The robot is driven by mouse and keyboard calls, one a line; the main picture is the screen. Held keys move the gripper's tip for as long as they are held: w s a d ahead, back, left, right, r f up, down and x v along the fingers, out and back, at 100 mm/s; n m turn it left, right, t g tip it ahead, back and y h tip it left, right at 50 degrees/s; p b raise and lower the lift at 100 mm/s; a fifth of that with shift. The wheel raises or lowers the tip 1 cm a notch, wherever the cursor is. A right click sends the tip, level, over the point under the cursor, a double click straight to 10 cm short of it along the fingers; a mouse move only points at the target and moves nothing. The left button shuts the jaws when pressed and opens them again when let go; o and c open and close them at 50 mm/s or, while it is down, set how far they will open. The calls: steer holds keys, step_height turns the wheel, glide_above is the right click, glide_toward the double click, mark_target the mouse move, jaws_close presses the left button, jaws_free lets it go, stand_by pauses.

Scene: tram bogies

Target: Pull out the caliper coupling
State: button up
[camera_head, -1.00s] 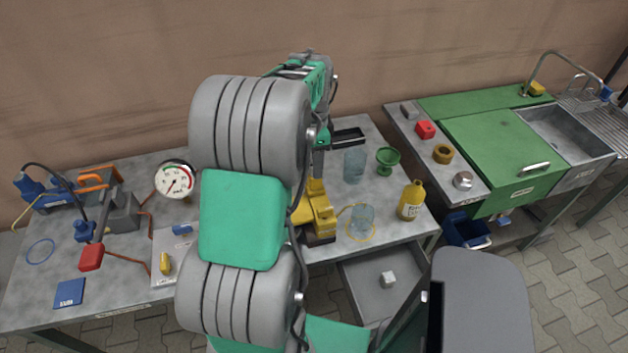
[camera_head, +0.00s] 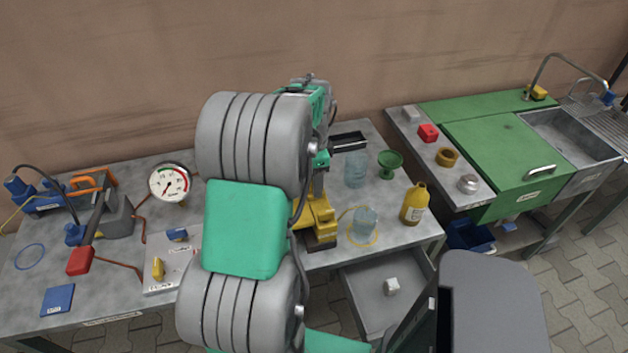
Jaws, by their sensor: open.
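A yellow caliper-like body (camera_head: 318,222) on a dark base stands on the workbench (camera_head: 225,300), right of my arm. My gripper (camera_head: 318,186) points down just above and behind it, mostly hidden by my own arm; a small gap or contact with the yellow body cannot be told. A thin yellow hose loop (camera_head: 376,240) lies to its right, around a clear glass. I cannot single out the caliper coupling; it may be hidden at the yellow body. On the left, a blue connector (camera_head: 75,235) sits by the grey pump (camera_head: 118,218), and a small blue piece (camera_head: 177,235) lies on a pale plate.
A pressure gauge (camera_head: 170,183) stands behind the plate. Right of the yellow body are a glass (camera_head: 365,222), a clear jar (camera_head: 356,168), a green goblet (camera_head: 389,163) and a yellow bottle (camera_head: 414,203). An open drawer (camera_head: 375,310) juts out in front. A sink unit (camera_head: 505,150) stands right.

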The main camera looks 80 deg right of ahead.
stand_by(0.8)
jaws_close()
stand_by(0.5)
steer(key=shift+r+p, duration=0.2)
steer(key=shift+p, duration=0.1)
steer(key=shift+r+p, duration=1.95)
steer(key=shift+r, duration=0.9)
